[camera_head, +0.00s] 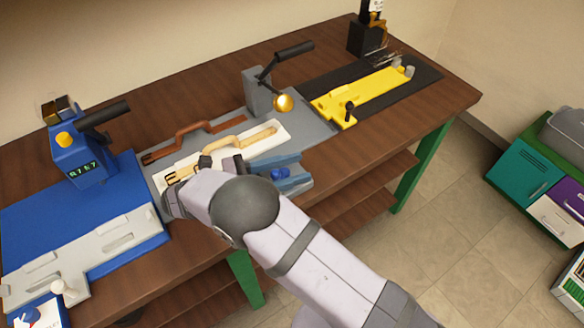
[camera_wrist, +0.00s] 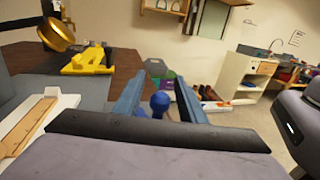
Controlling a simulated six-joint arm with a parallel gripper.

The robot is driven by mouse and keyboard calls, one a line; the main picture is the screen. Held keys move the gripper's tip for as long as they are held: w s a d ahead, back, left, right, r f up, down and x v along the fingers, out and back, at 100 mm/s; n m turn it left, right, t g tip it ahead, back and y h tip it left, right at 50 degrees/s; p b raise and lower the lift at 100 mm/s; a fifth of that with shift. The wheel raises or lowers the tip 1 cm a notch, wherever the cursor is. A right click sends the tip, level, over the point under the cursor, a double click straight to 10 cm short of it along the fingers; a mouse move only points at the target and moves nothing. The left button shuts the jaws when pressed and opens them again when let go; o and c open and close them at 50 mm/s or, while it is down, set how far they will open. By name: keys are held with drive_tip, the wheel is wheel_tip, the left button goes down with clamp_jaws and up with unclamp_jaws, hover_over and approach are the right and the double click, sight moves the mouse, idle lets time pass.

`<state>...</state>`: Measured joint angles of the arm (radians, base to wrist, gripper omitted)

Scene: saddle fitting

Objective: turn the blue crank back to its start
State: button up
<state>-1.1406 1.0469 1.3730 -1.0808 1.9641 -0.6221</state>
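I see no contact with the knob.
A white tray (camera_head: 284,135) with a tan strap part lies behind my gripper. A grey post (camera_head: 258,92) with a black lever and brass ball stands behind it. A blue machine (camera_head: 78,160) with a black handle is left; a yellow fixture (camera_head: 365,95) is right.

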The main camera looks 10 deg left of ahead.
wheel_tip(320, 180, up, 10)
drive_tip(key=p, duration=0.3)
drive_tip(key=shift+p, duration=0.4)
idle(0.4)
drive_tip(key=s+a+f+n+t+y+b, duration=0.1)
drive_tip(key=a+f, duration=0.1)
drive_tip(key=f, duration=0.1)
drive_tip(key=s+a+f+n+t+y+b, duration=0.1)
drive_tip(key=s+f+t, duration=0.1)
drive_tip(key=f, duration=0.1)
drive_tip(key=s+a+f+n+t+y+b, duration=0.1)
drive_tip(key=a+f+b, duration=0.1)
drive_tip(key=f, duration=0.1)
drive_tip(key=shift+s+a+f+t+y, duration=0.25)
drive_tip(key=shift+a+f+t+y, duration=0.05)
drive_tip(key=shift+f+y, duration=0.1)
drive_tip(key=shift+w+d+r+p, duration=0.1)
drive_tip(key=shift+w+d+p, duration=0.2)
drive_tip(key=shift+w+d, duration=0.25)
drive_tip(key=shift+p+x, duration=0.8)
drive_tip(key=shift+x, duration=2.1)
